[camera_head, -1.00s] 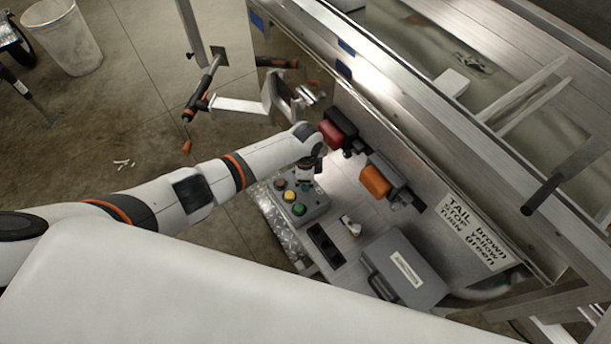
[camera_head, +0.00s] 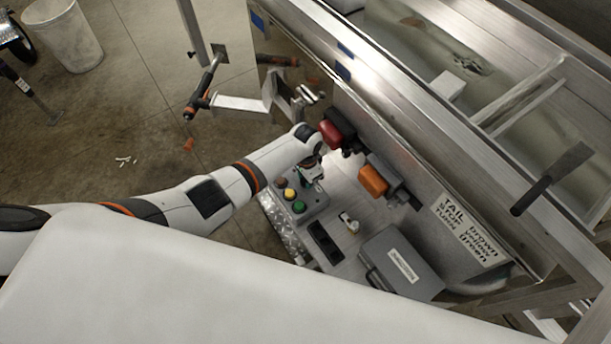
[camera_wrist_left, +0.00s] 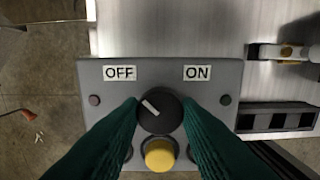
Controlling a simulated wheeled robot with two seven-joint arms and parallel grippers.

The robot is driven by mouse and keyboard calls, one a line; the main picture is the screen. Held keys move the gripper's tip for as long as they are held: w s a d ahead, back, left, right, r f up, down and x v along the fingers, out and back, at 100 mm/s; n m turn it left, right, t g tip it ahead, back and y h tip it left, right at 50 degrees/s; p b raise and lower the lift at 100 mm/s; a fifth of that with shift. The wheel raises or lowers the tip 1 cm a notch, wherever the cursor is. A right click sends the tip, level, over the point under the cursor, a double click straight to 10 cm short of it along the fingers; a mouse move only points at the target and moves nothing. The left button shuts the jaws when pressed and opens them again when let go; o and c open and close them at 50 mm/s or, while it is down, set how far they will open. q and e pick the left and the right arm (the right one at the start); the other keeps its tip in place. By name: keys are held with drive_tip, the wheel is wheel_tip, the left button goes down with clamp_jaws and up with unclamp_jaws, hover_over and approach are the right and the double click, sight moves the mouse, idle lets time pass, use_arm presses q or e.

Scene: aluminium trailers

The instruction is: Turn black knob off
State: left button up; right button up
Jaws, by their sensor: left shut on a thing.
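The black knob (camera_wrist_left: 160,112) is on a grey control box between the OFF label (camera_wrist_left: 120,73) and the ON label (camera_wrist_left: 197,73) in the left wrist view. Its white mark points up and left, toward OFF. My left gripper (camera_wrist_left: 160,115) has its two dark green fingers on either side of the knob and is shut on it. In the head view my left gripper (camera_head: 312,172) is at the control box (camera_head: 303,207), and the knob is hidden there. A yellow button (camera_wrist_left: 160,154) is just below the knob. My right gripper is not in view.
Red (camera_head: 330,133) and orange (camera_head: 373,180) lamps stand behind the box. A black socket strip (camera_head: 325,243), a small white-yellow item (camera_head: 349,223) and a grey case (camera_head: 400,262) are to its right. The trailer wall and rails rise behind.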

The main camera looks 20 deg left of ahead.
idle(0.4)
use_arm(q)
drive_tip(key=o, duration=1)
drive_tip(key=shift+c, duration=0.2)
drive_tip(key=shift+r, duration=0.65)
wheel_tip(320, 180, up, 11)
drive_tip(key=shift+f, duration=0.1)
